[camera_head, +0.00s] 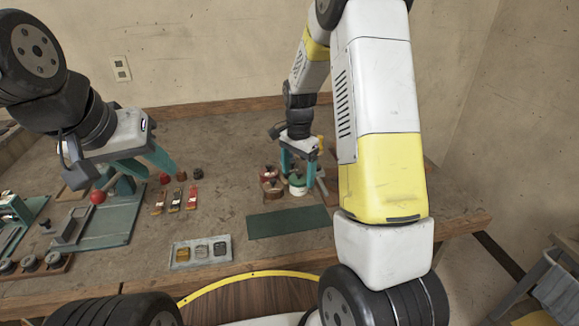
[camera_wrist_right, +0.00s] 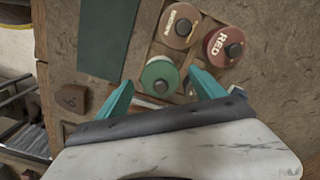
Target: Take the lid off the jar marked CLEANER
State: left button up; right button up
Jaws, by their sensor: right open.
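A white jar (camera_head: 298,191) with a green lid (camera_wrist_right: 160,75) stands at the back right of the bench in the head view. Its label cannot be read; two neighbouring lids read BROWN (camera_wrist_right: 180,24) and RED (camera_wrist_right: 222,47). My right gripper (camera_wrist_right: 162,80) is open, with one finger on each side of the green lid; I cannot tell whether they touch it. In the head view my right gripper (camera_head: 299,180) is over the jar from above. My left gripper (camera_head: 138,180) is open and empty above the bench at the left.
A dark green mat (camera_head: 287,222) lies in front of the jars. A green machine base (camera_head: 105,232) with a red ball knob (camera_head: 97,197) stands at the left. A brown block (camera_wrist_right: 71,97) lies near the bench edge.

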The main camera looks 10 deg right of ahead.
jog(key=c, duration=1.4)
jog(key=shift+r, duration=0.1)
